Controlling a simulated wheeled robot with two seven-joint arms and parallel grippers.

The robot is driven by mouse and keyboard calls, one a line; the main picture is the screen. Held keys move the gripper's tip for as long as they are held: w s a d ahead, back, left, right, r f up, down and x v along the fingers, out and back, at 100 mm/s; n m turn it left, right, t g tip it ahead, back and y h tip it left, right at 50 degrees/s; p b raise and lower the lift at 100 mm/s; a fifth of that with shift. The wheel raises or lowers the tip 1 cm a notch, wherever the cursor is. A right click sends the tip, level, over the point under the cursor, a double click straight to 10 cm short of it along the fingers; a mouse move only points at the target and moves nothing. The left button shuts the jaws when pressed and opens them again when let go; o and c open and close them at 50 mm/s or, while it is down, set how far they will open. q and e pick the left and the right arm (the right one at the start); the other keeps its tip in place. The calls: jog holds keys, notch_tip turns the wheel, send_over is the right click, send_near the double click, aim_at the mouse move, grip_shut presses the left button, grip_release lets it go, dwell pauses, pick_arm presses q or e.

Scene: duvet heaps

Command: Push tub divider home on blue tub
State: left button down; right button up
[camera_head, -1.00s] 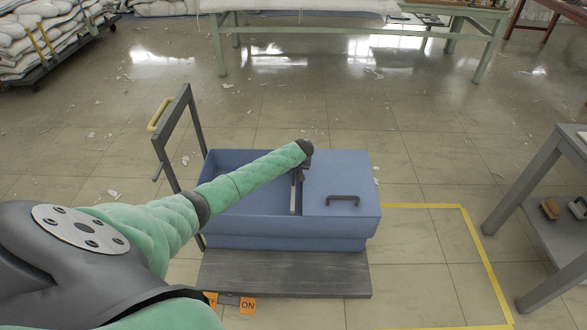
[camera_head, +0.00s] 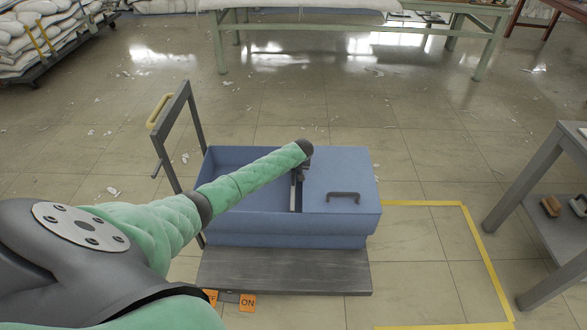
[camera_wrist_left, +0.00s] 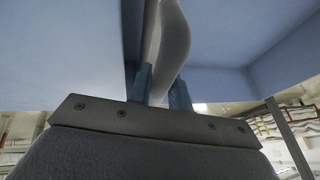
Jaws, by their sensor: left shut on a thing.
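The blue tub (camera_head: 260,228) sits on a low grey trolley. Its left part is open, and a flat blue panel (camera_head: 338,164) with a dark handle (camera_head: 343,196) covers its right part. A thin pale upright strip, seemingly the tub divider (camera_head: 293,197), stands at the edge of that panel. My left gripper (camera_head: 298,178) reaches over the tub and points down at the divider. In the left wrist view its two fingers (camera_wrist_left: 162,86) are shut on the divider's pale curved part (camera_wrist_left: 172,40). The divider's lower edge and its seating are hidden. My right gripper is out of view.
The trolley's deck (camera_head: 284,272) shows in front of the tub, and its upright handle frame (camera_head: 187,130) stands at the left. A grey table (camera_head: 540,180) is at the right. Yellow floor tape (camera_head: 463,235) marks clear floor between.

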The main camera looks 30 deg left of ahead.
pick_arm(q)
jog(key=shift+f+b, duration=0.6)
jog(key=shift+f, duration=0.65)
jog(key=c, duration=1.2)
grip_release()
jog(key=v, duration=0.7)
jog(key=shift+d+r+b, duration=0.15)
jog(key=shift+r+b, duration=0.15)
jog(key=shift+r, duration=0.1)
